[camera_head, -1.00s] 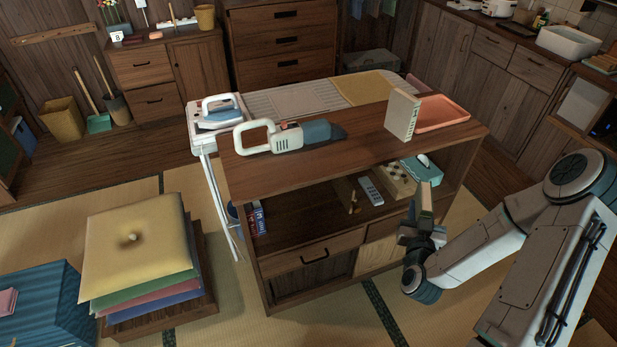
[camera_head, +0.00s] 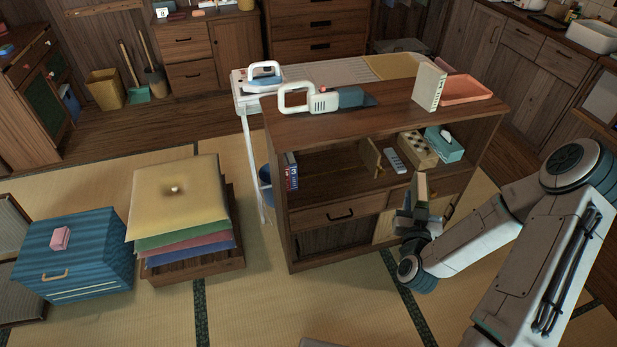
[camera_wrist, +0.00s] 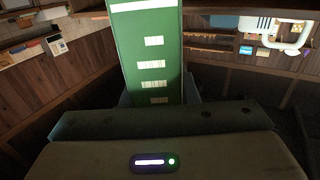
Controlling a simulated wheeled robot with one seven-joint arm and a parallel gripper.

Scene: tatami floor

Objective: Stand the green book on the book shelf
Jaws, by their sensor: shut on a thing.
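The green book (camera_wrist: 150,55) stands upright in my gripper (camera_head: 418,205), its green spine with white label marks facing the wrist camera. In the head view the held book (camera_head: 421,184) shows only as a small tan-brown slab above the jaws. My gripper is shut on its lower end. It is in front of the right part of the wooden book shelf (camera_head: 335,202), near its drawer front. The open compartment holds a few upright blue and red books (camera_head: 291,172) at its left end and a brown wooden divider (camera_head: 369,157) near the middle.
The compartment also holds a remote (camera_head: 395,160), a patterned box (camera_head: 418,149) and a teal tissue box (camera_head: 444,145) at right. Between the books and divider is free room. A white-handled vacuum (camera_head: 325,98), pale book (camera_head: 429,86) and orange tray (camera_head: 465,89) are on top.

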